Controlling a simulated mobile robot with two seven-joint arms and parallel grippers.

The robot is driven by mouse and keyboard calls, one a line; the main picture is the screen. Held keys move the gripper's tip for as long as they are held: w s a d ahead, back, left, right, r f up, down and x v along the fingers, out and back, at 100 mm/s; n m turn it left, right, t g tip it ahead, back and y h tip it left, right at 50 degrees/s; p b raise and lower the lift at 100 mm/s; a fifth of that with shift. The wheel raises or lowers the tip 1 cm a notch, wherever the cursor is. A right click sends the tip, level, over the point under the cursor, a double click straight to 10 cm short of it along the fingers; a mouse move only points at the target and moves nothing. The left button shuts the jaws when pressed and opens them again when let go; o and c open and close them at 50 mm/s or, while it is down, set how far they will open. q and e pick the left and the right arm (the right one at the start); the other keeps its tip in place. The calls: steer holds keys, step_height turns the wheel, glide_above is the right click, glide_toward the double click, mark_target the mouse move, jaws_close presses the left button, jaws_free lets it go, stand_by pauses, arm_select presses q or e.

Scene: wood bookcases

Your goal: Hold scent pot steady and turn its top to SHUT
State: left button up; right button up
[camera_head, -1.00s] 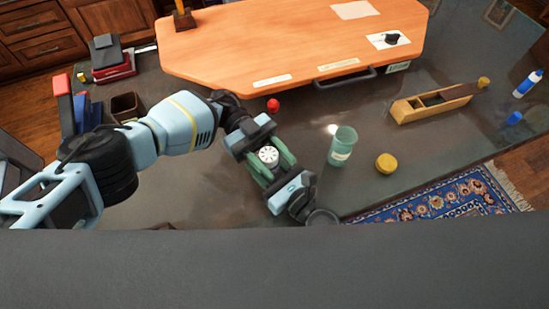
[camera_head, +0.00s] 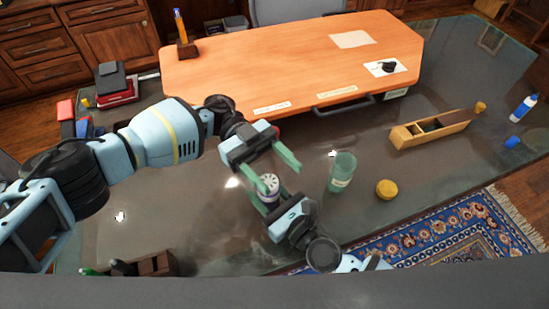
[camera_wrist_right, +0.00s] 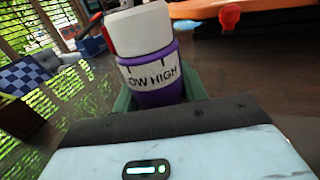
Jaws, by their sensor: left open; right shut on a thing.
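The scent pot (camera_head: 269,187) is small, with a purple body and a white slotted top. In the right wrist view the pot (camera_wrist_right: 155,85) stands close in front, its white top (camera_wrist_right: 140,30) above a band reading "LOW HIGH"; a red patch shows at the top's left side. No SHUT mark is legible. My right gripper (camera_head: 271,199) is shut on the pot's body from the near side. My left gripper (camera_head: 280,178) is open, its green fingers spread wide by the top, one close to it and one well to its right. I cannot tell whether the near finger touches it.
A green translucent cup (camera_head: 342,172) and a yellow round lid (camera_head: 386,189) stand right of the grippers on the dark glossy table (camera_head: 215,225). A raised orange board (camera_head: 280,60) is behind. The table left of the pot is mostly clear.

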mark_target(274, 187)
arm_select(q)
steer(key=shift+r, duration=1.6)
arm_select(e)
steer(key=o, duration=1.2)
steer(key=v, duration=1.2)
